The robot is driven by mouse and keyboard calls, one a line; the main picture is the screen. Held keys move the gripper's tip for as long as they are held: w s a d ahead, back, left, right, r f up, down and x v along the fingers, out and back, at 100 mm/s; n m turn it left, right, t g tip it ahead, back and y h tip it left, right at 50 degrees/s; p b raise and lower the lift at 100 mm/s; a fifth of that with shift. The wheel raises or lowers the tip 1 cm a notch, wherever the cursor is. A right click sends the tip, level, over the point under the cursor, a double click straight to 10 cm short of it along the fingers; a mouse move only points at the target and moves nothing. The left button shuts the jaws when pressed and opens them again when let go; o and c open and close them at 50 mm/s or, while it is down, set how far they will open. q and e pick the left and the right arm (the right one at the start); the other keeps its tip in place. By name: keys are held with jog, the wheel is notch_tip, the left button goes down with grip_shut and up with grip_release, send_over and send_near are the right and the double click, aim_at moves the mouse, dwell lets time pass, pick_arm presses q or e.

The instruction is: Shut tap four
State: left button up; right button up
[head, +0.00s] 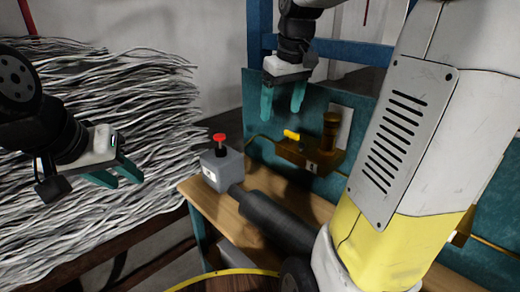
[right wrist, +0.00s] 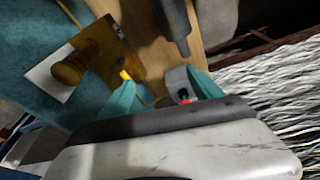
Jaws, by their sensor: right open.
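A brass valve body (head: 325,158) with a short yellow lever (head: 292,135) is mounted on the teal panel; its small white label is too small to read. In the right wrist view the brass body (right wrist: 104,48) and yellow lever (right wrist: 125,75) show beside one fingertip. I cannot tell which tap is number four. My right gripper (head: 283,100) is open and empty, above the lever and apart from it in the head view. In the right wrist view its fingers (right wrist: 160,95) are spread. My left gripper (head: 117,174) is open and empty at the left, away from the bench.
A grey box (head: 222,170) with a red knob (head: 219,138) stands on the wooden bench (head: 228,217), left of the valve. Grey strands (head: 90,130) are piled at left. My right arm hides the bench's right side.

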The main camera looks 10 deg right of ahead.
jog(key=s+a+f+m+t, duration=0.1)
jog(key=s+a+f, duration=0.1)
jog(key=s, duration=0.5)
jog(key=s+a+f+m+t+y, duration=0.1)
jog(key=s+a, duration=0.3)
jog(key=s, duration=0.4)
jog(key=shift+a+f+m+t+y, duration=0.35)
jog(key=shift+f+m+t, duration=0.25)
jog(key=shift+f+t, duration=0.1)
jog(key=shift+s, duration=0.1)
